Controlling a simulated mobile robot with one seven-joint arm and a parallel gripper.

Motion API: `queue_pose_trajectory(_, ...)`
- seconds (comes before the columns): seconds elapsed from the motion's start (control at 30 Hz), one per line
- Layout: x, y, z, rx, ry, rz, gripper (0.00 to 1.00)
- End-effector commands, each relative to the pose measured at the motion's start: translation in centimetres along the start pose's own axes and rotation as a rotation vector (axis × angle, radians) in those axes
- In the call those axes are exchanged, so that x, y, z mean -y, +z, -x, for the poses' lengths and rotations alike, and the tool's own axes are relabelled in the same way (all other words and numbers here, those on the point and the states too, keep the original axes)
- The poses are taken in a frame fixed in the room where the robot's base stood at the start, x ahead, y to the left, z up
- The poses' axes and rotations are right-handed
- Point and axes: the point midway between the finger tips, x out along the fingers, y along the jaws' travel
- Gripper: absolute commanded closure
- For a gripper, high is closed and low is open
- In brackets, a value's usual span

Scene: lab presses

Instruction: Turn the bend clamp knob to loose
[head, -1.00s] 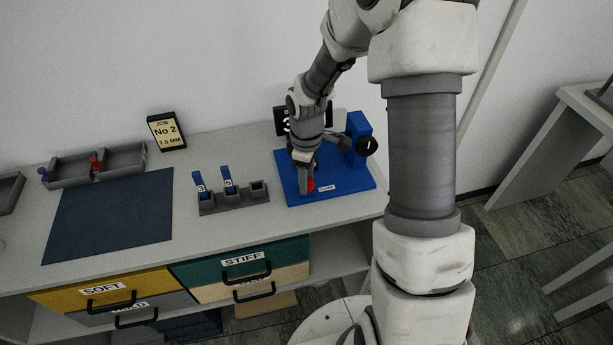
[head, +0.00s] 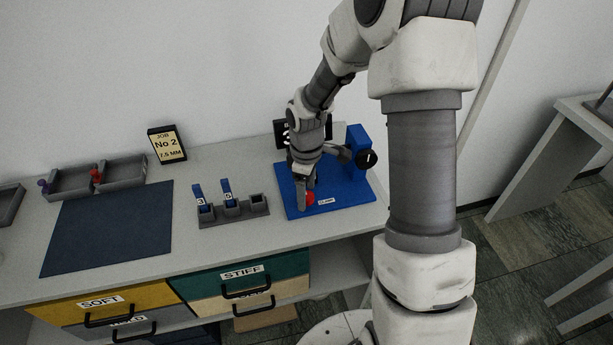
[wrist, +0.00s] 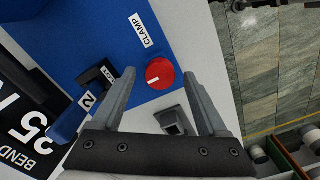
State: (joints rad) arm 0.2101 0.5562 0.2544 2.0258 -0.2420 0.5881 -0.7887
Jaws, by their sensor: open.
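The bend clamp knob (wrist: 160,73) is a red round knob with a white pointer line, on the blue press base (wrist: 98,28) beside a CLAMP label (wrist: 141,30). In the head view the knob (head: 309,198) shows at the front of the blue base (head: 345,190). My gripper (wrist: 160,82) is open and empty, with its fingers on either side of the knob in the wrist view. I cannot tell whether either finger touches it. In the head view my gripper (head: 303,195) points down just left of the knob.
A grey rack (head: 234,209) with blue-handled pieces stands left of the press. A dark mat (head: 105,225) and grey trays (head: 122,170) lie farther left. A job sign (head: 167,143) reads No 2, 7.5 MM. Labelled drawers (head: 245,275) are below the bench top.

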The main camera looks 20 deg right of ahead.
Motion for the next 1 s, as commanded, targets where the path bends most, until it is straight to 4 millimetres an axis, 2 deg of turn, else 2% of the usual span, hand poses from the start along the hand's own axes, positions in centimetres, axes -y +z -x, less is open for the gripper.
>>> queue_pose_trajectory(0.17,-0.2,0.0,2.7,-0.003,0.006,-0.001,0.23)
queue_pose_trajectory(0.5,-0.1,0.0,11.0,-0.002,0.006,0.000,0.23)
queue_pose_trajectory(0.7,-0.1,0.0,15.0,-0.002,0.004,0.001,0.23)
queue_pose_trajectory(0.83,0.0,0.0,16.4,-0.001,0.002,0.000,0.23)
queue_pose_trajectory(1.0,0.0,0.0,17.2,0.000,0.001,0.000,0.23)
